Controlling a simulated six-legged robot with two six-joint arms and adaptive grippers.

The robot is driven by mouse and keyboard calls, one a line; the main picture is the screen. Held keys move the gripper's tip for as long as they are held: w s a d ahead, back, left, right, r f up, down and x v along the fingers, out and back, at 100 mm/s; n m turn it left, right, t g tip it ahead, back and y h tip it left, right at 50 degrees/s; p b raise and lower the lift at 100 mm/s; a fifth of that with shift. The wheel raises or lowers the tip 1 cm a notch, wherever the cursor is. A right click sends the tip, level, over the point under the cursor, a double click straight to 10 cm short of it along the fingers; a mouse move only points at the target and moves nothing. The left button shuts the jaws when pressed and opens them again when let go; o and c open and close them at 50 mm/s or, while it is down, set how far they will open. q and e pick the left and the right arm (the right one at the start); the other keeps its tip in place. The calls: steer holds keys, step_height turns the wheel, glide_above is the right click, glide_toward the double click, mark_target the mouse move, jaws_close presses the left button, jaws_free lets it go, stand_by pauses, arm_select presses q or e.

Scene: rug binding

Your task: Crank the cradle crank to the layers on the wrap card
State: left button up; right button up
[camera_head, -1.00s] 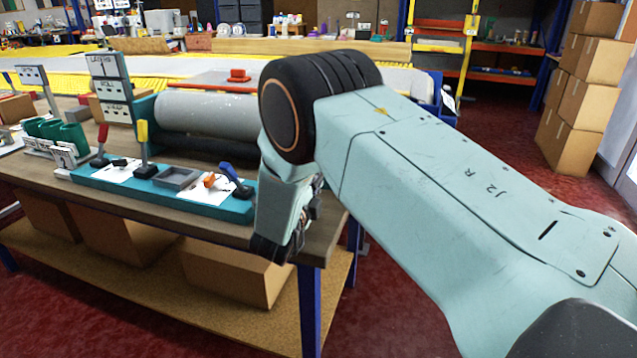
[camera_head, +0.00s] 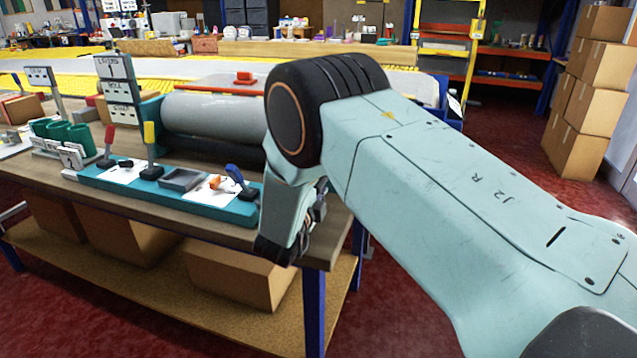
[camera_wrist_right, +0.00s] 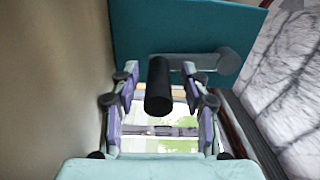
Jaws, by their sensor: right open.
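The cradle shows as a teal end plate in the right wrist view (camera_wrist_right: 200,25). Its crank has a grey arm (camera_wrist_right: 222,65) and a black handle (camera_wrist_right: 159,88). My right gripper (camera_wrist_right: 160,80) is open, with one finger on each side of the handle and visible gaps to both. In the head view my right gripper (camera_head: 278,248) hangs by the bench's right end, and my wrist hides the crank. The wrap card (camera_head: 115,68) stands on the bench at left, reading LAYERS with what looks like a 1. A grey roll (camera_head: 212,112) lies in the cradle. My left gripper is not in view.
A teal tool base (camera_head: 235,208) with red, yellow and blue handles lies along the bench's front edge. Green cups (camera_head: 75,135) stand at left. Cardboard boxes (camera_head: 235,272) fill the lower shelf.

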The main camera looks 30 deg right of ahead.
steer(key=v, duration=0.7)
steer(key=shift+s+a, duration=0.15)
steer(key=shift+a, duration=0.05)
stand_by(0.8)
stand_by(0.7)
